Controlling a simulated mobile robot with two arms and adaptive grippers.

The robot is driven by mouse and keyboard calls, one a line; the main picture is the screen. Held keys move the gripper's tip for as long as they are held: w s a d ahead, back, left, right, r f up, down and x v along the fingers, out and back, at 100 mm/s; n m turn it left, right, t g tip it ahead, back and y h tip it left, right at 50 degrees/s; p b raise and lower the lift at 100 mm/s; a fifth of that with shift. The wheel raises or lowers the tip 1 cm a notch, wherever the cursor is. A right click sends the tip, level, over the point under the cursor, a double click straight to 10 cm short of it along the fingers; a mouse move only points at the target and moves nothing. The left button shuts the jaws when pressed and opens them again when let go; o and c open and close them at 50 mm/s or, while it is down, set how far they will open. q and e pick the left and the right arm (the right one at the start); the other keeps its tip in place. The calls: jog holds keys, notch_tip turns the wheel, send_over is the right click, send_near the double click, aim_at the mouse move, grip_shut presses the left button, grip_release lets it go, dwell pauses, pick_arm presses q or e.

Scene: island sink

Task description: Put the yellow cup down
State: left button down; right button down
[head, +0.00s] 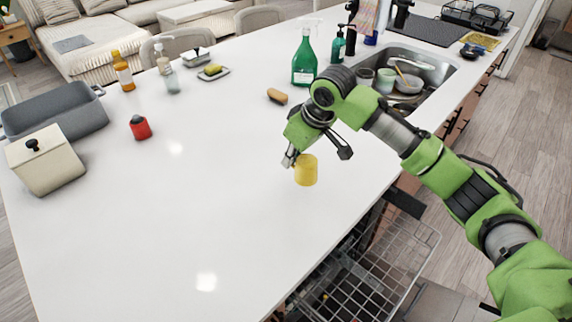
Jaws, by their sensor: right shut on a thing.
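The yellow cup (306,171) is at the right part of the white island counter (215,200), near its right edge. My right gripper (316,158) comes down from above and is shut on the cup, with a finger on either side of its upper part. The cup looks upright. I cannot tell whether its base touches the counter or is slightly above it. My left gripper is not in view.
A brown sponge or brush (277,96) and a green spray bottle (305,60) stand behind the cup. The sink (428,66) with dishes is at the back right. An open dishwasher rack (375,265) is below the edge. The counter's middle is clear; a red item (140,128) is left.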

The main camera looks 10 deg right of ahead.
aim_at(282, 175)
jog(key=w+f, duration=0.2)
jog(key=f, duration=0.1)
jog(key=shift+w+a, duration=0.3)
notch_tip(282, 175, down, 2)
jog(key=shift+f+p, duration=0.15)
jog(key=shift+p, duration=0.7)
jog(key=shift+f, duration=0.45)
jog(key=c, duration=2.2)
grip_release()
jog(key=shift+f, duration=0.15)
jog(key=shift+c, duration=0.2)
